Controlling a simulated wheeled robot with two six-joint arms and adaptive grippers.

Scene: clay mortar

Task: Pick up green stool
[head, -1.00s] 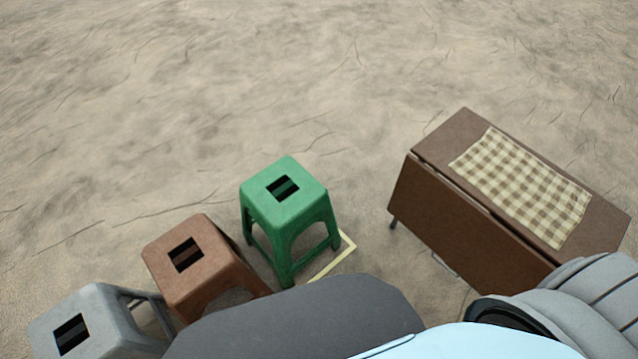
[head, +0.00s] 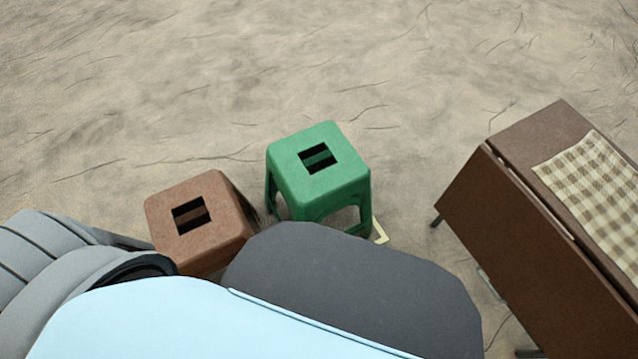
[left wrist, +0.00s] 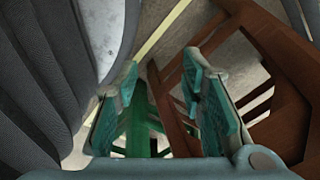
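The green stool (head: 318,166) stands upright on the ground in the middle of the head view, with a dark square opening in its seat. My own grey body hides its lower front. In the left wrist view my left gripper (left wrist: 160,85) has its two teal-padded fingers apart. Green legs of the stool (left wrist: 138,118) show between and beyond the fingers. I cannot tell whether the fingers touch them; no clear grip on the stool shows. My right gripper is in neither view.
A brown stool (head: 200,222) stands left of the green one, and brown legs also show in the left wrist view (left wrist: 268,45). A brown table (head: 510,230) with a checked cloth (head: 590,190) stands at right. The ground (head: 250,60) beyond is clear.

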